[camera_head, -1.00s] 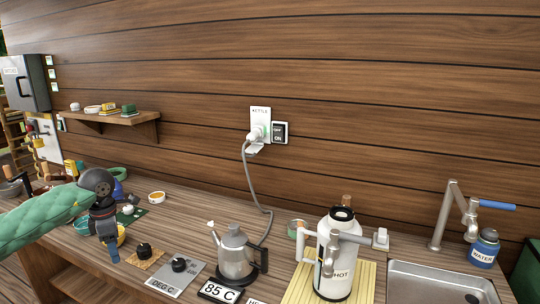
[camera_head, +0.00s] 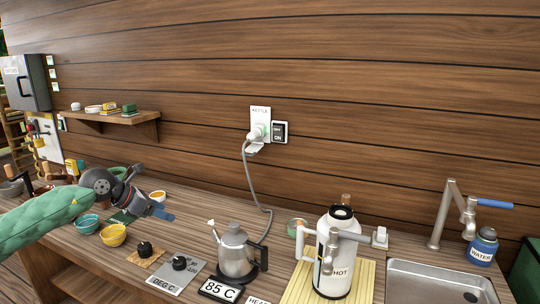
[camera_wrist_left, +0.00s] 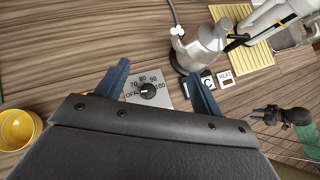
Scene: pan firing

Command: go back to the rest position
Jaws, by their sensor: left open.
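My left gripper (camera_head: 160,212) is at the left of the counter in the head view, pointing to the right with its blue fingers above the wood, holding nothing. In the left wrist view its two blue fingers (camera_wrist_left: 160,88) are spread apart, with the dial plate (camera_wrist_left: 160,83) seen between and beyond them. My right gripper (camera_wrist_left: 266,114) shows small at the right of the left wrist view, with a green sleeve behind it; its jaws are too small to judge. It is not in the head view.
A yellow bowl (camera_head: 113,235) and a teal bowl (camera_head: 87,223) stand close to my left arm. The kettle (camera_head: 235,257), the HOT flask (camera_head: 334,262) and the sink (camera_head: 440,283) lie further right. A shelf (camera_head: 115,118) hangs on the wall.

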